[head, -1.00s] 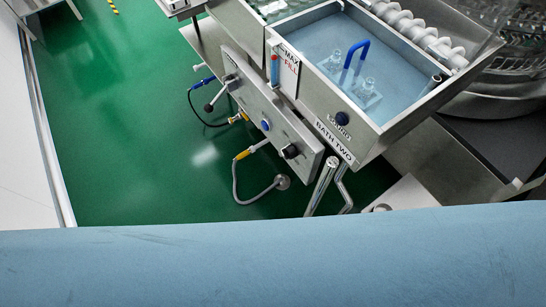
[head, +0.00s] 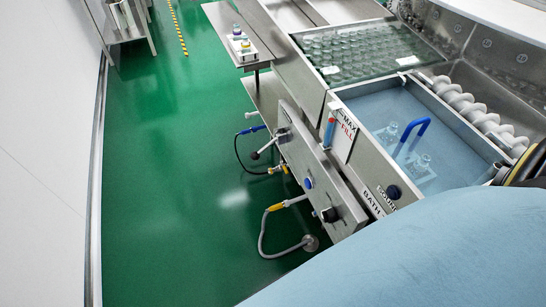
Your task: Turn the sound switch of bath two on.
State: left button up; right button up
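Bath two is the water-filled steel tank (head: 345,92) at the right, with a partly covered "BATH T..." label (head: 376,203) on its front. The sound switch is a dark round knob (head: 393,192) next to a partly covered "SOUND" label on the tank's front rim. I cannot tell its setting. In the water stands a small carrier with a blue handle (head: 412,136) and clear bottles. Neither gripper is in view. A large pale blue surface, likely a part of me, covers the lower right.
A steel control panel (head: 318,175) with a blue button (head: 309,183) and a black knob (head: 329,215) runs along the machine's front. Hoses with yellow and blue fittings hang there. A glass-filled tray (head: 365,50) lies behind the tank. Green floor (head: 170,190) is open at left.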

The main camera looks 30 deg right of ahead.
aim_at(328, 216)
jog(key=u, duration=0.85)
jog(key=i, duration=2.15)
jog(key=z, duration=3.75)
